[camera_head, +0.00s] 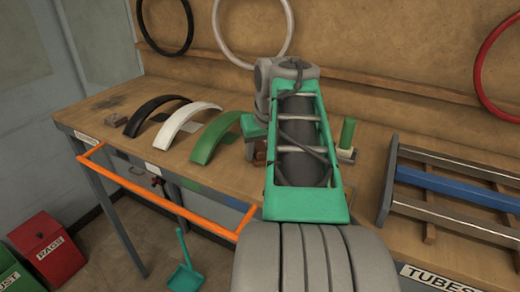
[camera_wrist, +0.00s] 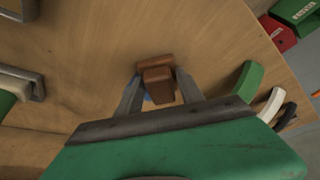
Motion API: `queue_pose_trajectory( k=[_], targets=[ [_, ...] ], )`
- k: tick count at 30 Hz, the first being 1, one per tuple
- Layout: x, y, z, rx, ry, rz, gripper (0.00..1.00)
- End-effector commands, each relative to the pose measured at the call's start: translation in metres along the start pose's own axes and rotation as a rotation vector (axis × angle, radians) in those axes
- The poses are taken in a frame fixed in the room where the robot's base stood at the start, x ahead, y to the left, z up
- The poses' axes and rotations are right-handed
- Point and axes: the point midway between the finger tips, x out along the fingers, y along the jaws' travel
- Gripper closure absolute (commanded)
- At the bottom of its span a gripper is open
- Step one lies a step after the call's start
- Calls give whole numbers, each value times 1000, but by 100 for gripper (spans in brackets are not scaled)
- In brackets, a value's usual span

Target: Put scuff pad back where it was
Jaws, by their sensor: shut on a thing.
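The scuff pad appears to be the small reddish-brown block (camera_wrist: 158,84) between the fingertips of my gripper (camera_wrist: 157,80) in the wrist view. My gripper is shut on it. A second brown face shows just beyond the block, and I cannot tell whether it is part of the same pad. In the head view a little of the brown pad (camera_head: 260,153) shows beside my arm, low over the workbench (camera_head: 215,200). My arm hides most of the gripper there. I cannot tell whether the pad touches the bench top.
Black (camera_head: 157,112), white (camera_head: 187,122) and green (camera_head: 214,137) mudguards stand on the bench left of my gripper. A green upright piece (camera_head: 347,134) and a tube rack (camera_head: 450,190) are on the right. An orange rail (camera_head: 160,195) runs along the front.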

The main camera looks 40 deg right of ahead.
Motion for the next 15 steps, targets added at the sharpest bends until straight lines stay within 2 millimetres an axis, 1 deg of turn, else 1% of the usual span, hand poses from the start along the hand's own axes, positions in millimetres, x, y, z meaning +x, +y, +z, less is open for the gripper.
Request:
queue_pose_trajectory(
  k=[5,6,13,14,15],
  targets=[
    [3,0,1,1,-1,0,93],
    [4,1,2,2,-1,0,55],
    [2,1,1,4,-1,0,36],
    [2,1,1,4,-1,1,34],
    [2,2,1,4,-2,1,34]
  ],
)
